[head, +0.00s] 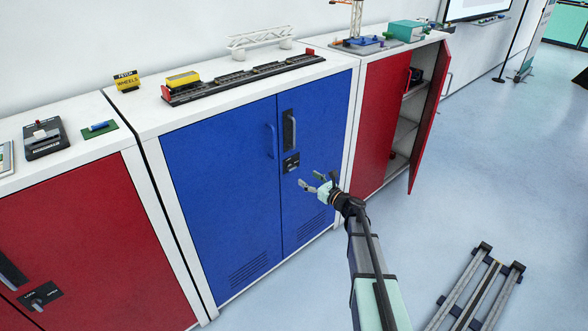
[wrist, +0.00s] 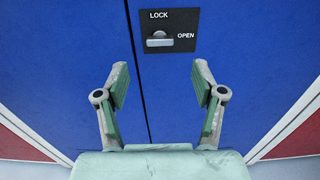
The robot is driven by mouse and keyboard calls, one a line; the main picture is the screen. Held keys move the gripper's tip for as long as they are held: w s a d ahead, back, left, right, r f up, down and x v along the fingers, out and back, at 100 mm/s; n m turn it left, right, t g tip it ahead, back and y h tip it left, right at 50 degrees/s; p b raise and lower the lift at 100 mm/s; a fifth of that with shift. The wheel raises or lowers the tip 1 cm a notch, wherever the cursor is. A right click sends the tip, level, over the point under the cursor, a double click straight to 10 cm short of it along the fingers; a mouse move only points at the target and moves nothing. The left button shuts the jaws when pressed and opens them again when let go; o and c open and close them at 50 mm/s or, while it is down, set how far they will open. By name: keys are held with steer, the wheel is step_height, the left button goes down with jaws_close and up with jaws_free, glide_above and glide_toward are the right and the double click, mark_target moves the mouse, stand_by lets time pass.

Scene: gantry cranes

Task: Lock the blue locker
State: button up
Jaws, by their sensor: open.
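The blue locker (head: 220,165) has two doors that look closed, with a handle on each side of the middle seam. Its black lock plate (head: 291,163) sits on the right door below the black handle. The plate also shows in the wrist view (wrist: 183,23), with LOCK at the top and OPEN at the right. Its silver turn lever (wrist: 160,40) lies roughly level, in line with OPEN. My gripper (head: 311,180) is open and empty in front of the right door, a little below and right of the plate. In the wrist view the fingers (wrist: 160,84) are spread below the lever, apart from it.
A red locker (head: 90,240) stands at the left. Another red locker (head: 378,115) at the right has its right door (head: 428,120) swung open. A toy train track (head: 245,78) lies on the blue locker's top. A rail frame (head: 475,295) lies on the floor at the right.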

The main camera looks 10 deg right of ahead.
mark_target(293, 168)
steer(key=x, duration=0.9)
steer(key=shift+w+a+p, duration=0.1)
steer(key=shift+w+p, duration=0.05)
steer(key=shift+p, duration=0.25)
steer(key=c, duration=1.1)
